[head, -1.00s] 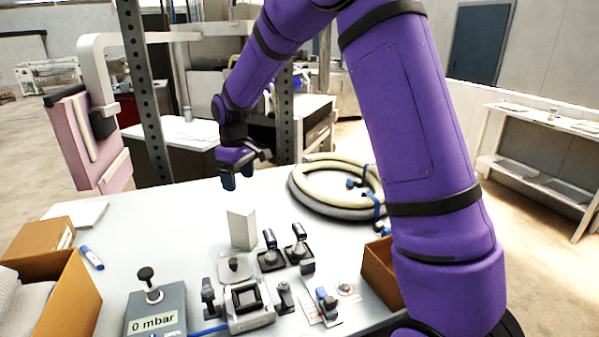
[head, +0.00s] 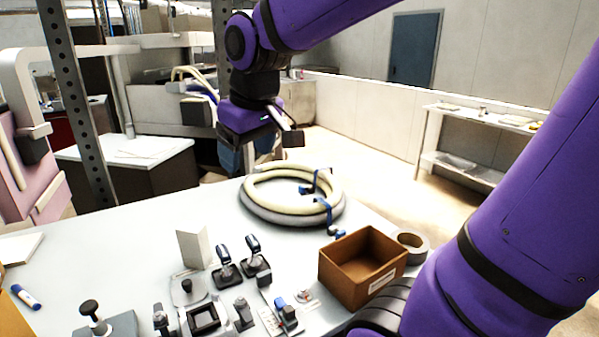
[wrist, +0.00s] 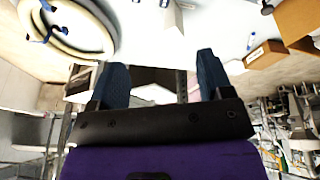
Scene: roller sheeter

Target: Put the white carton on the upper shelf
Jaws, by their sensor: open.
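The white carton (head: 194,249) stands upright on the white tabletop, left of the black clamps. It also shows at the top of the wrist view (wrist: 173,18). My gripper (head: 242,158) is open and empty, raised near the table's far edge behind the hose coil, well apart from the carton. In the wrist view its two blue fingers (wrist: 160,78) are spread with nothing between them. A bench at the right has an upper shelf board (head: 505,120) and a lower one; I cannot tell whether this is the task's shelf.
The coiled hose (head: 290,195) lies on the table (head: 120,240). An open brown box (head: 362,268) and a tape roll (head: 412,245) are at right. Clamps and fixtures crowd the front. A perforated post (head: 75,110) rises at left. The left tabletop is mostly clear.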

